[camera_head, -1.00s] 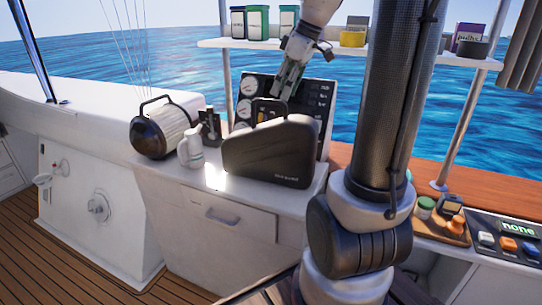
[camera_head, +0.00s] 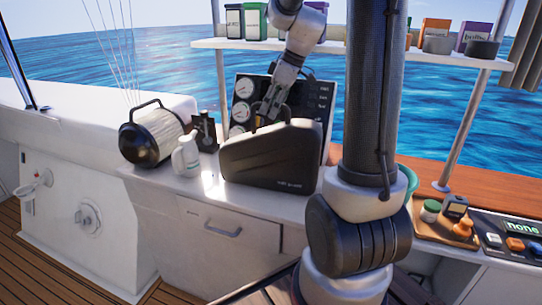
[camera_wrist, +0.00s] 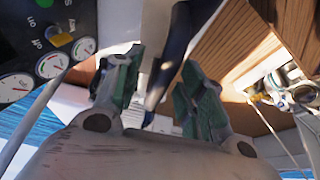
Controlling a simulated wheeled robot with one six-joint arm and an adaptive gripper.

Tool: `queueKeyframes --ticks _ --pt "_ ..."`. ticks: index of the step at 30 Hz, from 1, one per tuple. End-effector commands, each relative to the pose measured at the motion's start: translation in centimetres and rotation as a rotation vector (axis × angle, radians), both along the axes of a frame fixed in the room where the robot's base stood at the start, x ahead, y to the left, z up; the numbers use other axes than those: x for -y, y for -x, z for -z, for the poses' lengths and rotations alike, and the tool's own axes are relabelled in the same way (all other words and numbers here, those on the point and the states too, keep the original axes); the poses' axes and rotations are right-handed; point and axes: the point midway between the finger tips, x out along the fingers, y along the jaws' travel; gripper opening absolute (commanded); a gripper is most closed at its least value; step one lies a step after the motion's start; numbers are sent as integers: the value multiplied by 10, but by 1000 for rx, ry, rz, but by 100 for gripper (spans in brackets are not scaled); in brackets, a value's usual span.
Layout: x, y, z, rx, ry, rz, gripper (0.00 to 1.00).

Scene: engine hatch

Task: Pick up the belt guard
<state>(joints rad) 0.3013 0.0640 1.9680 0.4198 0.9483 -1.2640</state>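The belt guard (camera_head: 275,160), a dark case-like cover with small lettering, stands upright on the white counter (camera_head: 250,212). My gripper (camera_head: 270,112) is at its upper left edge, where its handle is, and partly hides that spot. In the wrist view my gripper's two green-grey fingers (camera_wrist: 158,75) stand apart. A dark strip (camera_wrist: 172,50), seemingly part of the guard, shows between and beyond them. I cannot tell whether the fingers touch it.
A gauge panel (camera_head: 243,88) stands close behind the guard. A shelf (camera_head: 330,47) with containers hangs above. A wooden tray (camera_head: 445,232) lies at right.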

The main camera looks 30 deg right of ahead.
Motion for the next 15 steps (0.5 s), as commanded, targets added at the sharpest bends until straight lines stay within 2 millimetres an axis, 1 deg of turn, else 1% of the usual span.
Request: queueKeyframes --ticks 1,5,6,15 --pt "0 0 0 0 0 0 31" --pt "0 0 0 0 0 0 7" --pt "0 0 0 0 0 0 0" --pt "0 0 -1 1 1 0 0"
